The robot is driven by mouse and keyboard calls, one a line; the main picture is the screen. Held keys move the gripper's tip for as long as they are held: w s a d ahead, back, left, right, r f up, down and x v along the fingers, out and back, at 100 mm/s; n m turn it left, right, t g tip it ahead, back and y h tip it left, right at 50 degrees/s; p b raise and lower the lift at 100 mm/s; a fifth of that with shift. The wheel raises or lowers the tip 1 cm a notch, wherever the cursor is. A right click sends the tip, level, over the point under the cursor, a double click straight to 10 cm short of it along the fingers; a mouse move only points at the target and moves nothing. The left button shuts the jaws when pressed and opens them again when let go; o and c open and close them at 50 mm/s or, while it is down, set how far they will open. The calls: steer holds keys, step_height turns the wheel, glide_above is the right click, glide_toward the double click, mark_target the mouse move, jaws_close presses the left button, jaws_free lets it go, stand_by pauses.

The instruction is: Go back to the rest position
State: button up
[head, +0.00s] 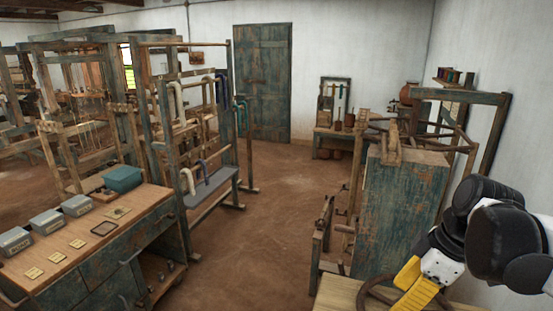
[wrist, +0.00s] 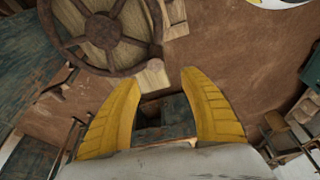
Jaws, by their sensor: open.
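My gripper (head: 408,286) is at the lower right of the head view, with its yellow fingers pointing down. In the wrist view my gripper (wrist: 160,76) has its two yellow fingers spread apart, with nothing between them. A dark spoked wooden wheel (wrist: 112,68) lies beyond the left fingertip in the wrist view. Part of a dark curved rim, which seems to be this wheel, shows beside the fingers in the head view (head: 366,291). I cannot tell how far the fingers are from it.
A worn teal cabinet (head: 398,215) stands close behind my gripper. A workbench (head: 72,247) with grey boxes and a teal box (head: 122,179) is at the left. A rack (head: 212,187) with hanging yarn stands behind it. The brown floor (head: 262,235) in the middle is clear.

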steer(key=s+a+f+m+t+h, duration=0.25)
steer(key=s+a+m+t, duration=0.2)
steer(key=a+m, duration=0.5)
step_height(320, 180, down, 11)
steer(key=d+m+b, duration=0.1)
steer(key=m+b, duration=0.1)
steer(key=b, duration=0.9)
steer(key=shift+w+d+r+t, duration=0.2)
steer(key=shift+d+t, duration=0.15)
steer(key=shift+r+h, duration=0.1)
steer(key=shift+h, duration=0.15)
